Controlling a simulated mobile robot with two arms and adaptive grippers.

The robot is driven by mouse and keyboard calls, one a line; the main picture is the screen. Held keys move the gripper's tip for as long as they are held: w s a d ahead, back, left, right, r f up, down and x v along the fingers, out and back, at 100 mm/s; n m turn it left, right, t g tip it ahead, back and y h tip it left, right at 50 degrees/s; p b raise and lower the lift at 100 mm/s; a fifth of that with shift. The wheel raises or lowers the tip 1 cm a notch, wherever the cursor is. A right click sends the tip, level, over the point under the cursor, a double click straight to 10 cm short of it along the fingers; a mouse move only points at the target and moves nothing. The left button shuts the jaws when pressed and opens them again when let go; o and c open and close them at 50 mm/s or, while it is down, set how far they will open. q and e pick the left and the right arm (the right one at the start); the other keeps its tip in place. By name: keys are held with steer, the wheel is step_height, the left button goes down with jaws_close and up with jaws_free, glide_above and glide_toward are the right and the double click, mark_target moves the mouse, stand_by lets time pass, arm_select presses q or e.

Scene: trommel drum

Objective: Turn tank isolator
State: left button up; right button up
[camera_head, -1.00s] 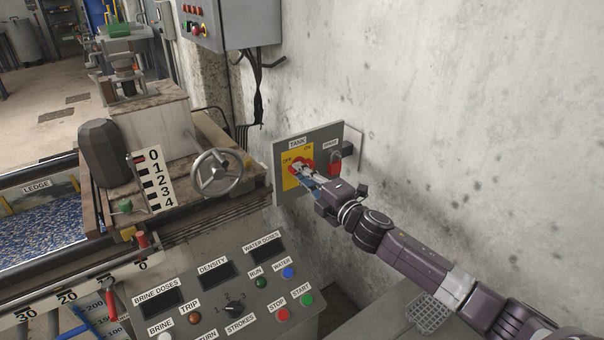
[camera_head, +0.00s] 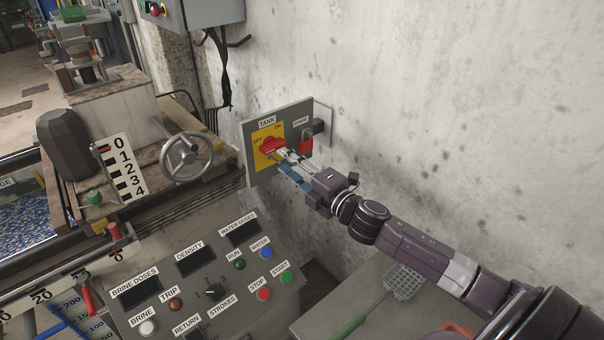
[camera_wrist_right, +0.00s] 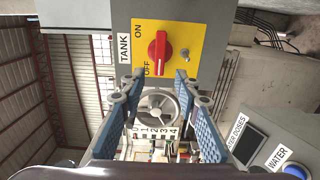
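The tank isolator is a red rotary knob (camera_head: 272,145) on a yellow plate marked TANK, OFF and ON. In the right wrist view the knob (camera_wrist_right: 160,51) has its long handle upright in the picture, its lower end near the OFF label. My right gripper (camera_head: 281,160) is just in front of the plate, at the knob's lower right. Its blue-padded fingers (camera_wrist_right: 155,88) are spread apart with nothing between them, and the knob shows beyond their tips, apart from them. My left gripper is not in view.
A red padlock (camera_head: 305,144) hangs on the same grey panel, right of the isolator and close to my gripper. A handwheel (camera_head: 187,157) stands left of the panel. A button console (camera_head: 215,265) is below. The concrete wall (camera_head: 420,90) is bare at the right.

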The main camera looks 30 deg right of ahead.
steer(key=shift+s+d, duration=0.2)
steer(key=shift+s, duration=1.25)
steer(key=shift+s+d, duration=0.2)
steer(key=shift+s, duration=1.25)
